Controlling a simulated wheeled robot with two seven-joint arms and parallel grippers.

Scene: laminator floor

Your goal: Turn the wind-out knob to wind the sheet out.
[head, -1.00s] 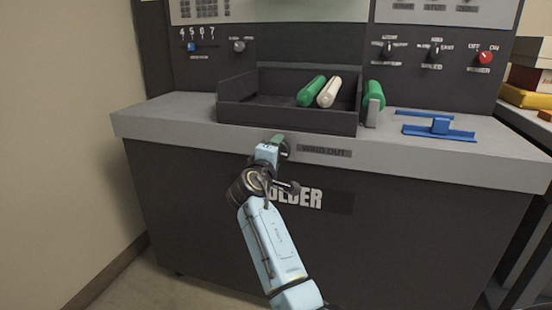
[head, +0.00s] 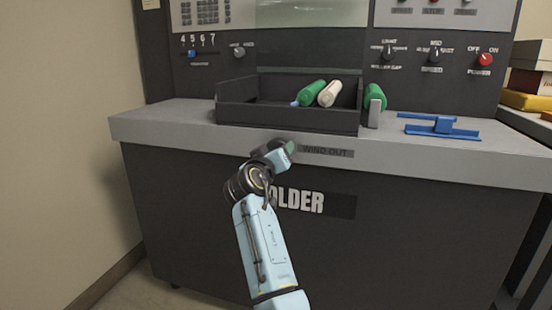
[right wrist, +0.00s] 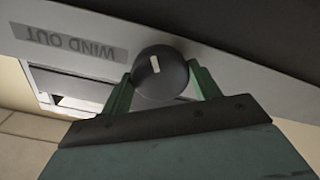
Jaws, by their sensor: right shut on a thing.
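The wind-out knob (right wrist: 160,87) is round and dark with a white pointer mark, on the grey front edge of the counter beside the WIND OUT label (right wrist: 70,44). The label also shows in the head view (head: 325,152). My right gripper (right wrist: 160,74) has its two green fingers on either side of the knob and is shut on it. In the head view my right gripper (head: 288,149) is turned on its side and largely hides the knob. The pointer mark is slightly tilted. My left gripper is not in view.
A dark tray (head: 290,118) above the knob holds a green roll (head: 314,92) and a cream roll (head: 330,93). Another green roll (head: 374,94) stands right of the tray. A blue bracket (head: 443,125) lies farther right. Control knobs line the panel behind.

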